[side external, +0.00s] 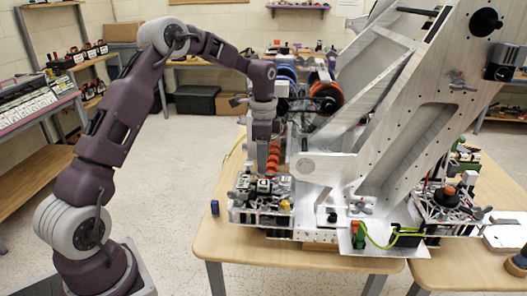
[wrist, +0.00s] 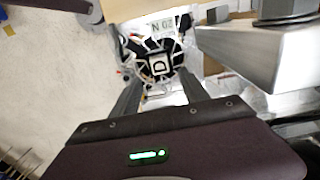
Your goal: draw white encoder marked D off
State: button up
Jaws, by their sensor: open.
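The white encoder marked D (wrist: 160,66) shows in the wrist view as a small white square with a black D, set in the middle of a dark, spoked round part. My gripper (wrist: 160,82) is open, with one finger to each side of the encoder in the picture. I cannot tell whether either finger touches it. In the side view my gripper (side external: 264,172) points down above the front left electronics of the machine. The encoder is too small there to make out its letter.
The large metal frame (side external: 395,120) rises close on the right of my gripper; a metal beam (wrist: 255,55) shows at right in the wrist view. A label reading N 02 (wrist: 163,28) lies beyond the encoder. A blue object (side external: 214,207) stands on the wooden table (side external: 225,240).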

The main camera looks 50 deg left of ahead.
aim_at(264, 183)
notch_tip(264, 183, down, 8)
jog(key=shift+r, duration=0.1)
dwell(0.9)
grip_shut()
